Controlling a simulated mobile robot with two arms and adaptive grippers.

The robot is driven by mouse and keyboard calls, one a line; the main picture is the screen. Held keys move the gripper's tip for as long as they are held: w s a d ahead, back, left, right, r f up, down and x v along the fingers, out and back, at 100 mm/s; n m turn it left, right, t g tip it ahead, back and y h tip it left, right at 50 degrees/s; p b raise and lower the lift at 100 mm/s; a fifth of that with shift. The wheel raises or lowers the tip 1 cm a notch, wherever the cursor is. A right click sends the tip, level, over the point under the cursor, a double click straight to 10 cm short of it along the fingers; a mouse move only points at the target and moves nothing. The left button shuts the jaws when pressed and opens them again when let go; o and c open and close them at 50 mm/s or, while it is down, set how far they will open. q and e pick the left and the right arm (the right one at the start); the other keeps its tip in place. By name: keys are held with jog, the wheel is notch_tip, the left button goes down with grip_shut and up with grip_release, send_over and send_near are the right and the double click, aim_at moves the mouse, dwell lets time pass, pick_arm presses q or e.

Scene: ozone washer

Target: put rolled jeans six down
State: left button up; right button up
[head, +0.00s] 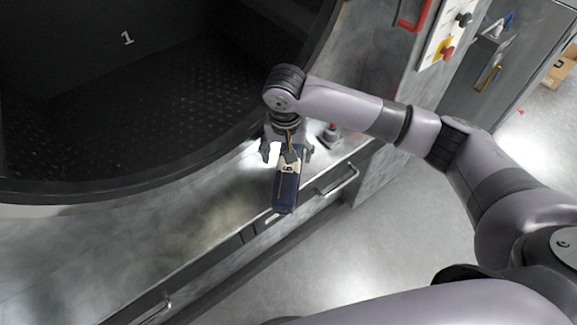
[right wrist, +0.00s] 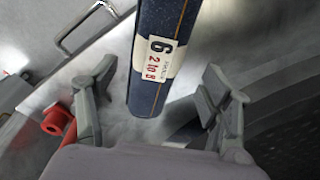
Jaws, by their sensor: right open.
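The rolled jeans six (head: 286,190) are a dark blue roll with a white label marked 6. In the head view they appear over the front ledge of the washer, with the lower end towards the drawer handle. My right gripper (head: 287,150) is open above the upper end of the roll. In the right wrist view the roll (right wrist: 150,95) passes between the spread fingers of the right gripper (right wrist: 160,100), with a gap on each side. Whether the roll rests fully on the ledge cannot be told. My left gripper is not in view.
The washer's dark drum opening (head: 190,110) is at the left, marked 1. A metal handle (head: 340,180) sits on the front. A red handle (head: 412,18) and control panel (head: 446,35) are at upper right.

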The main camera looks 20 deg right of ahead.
aim_at(288, 166)
jog(key=shift+f, duration=0.55)
jog(key=f, duration=0.2)
jog(key=f+p, duration=0.1)
jog(key=f, duration=0.2)
jog(key=shift+d, duration=0.2)
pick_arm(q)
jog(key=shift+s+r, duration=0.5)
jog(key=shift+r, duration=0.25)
pick_arm(e)
jog(key=shift+w, duration=0.1)
jog(key=shift+r, duration=0.1)
jog(key=shift+c, duration=0.4)
jog(key=c, duration=1.5)
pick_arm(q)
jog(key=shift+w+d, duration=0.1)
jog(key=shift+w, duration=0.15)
pick_arm(e)
jog(key=shift+c, duration=0.7)
jog(key=shift+r, duration=0.2)
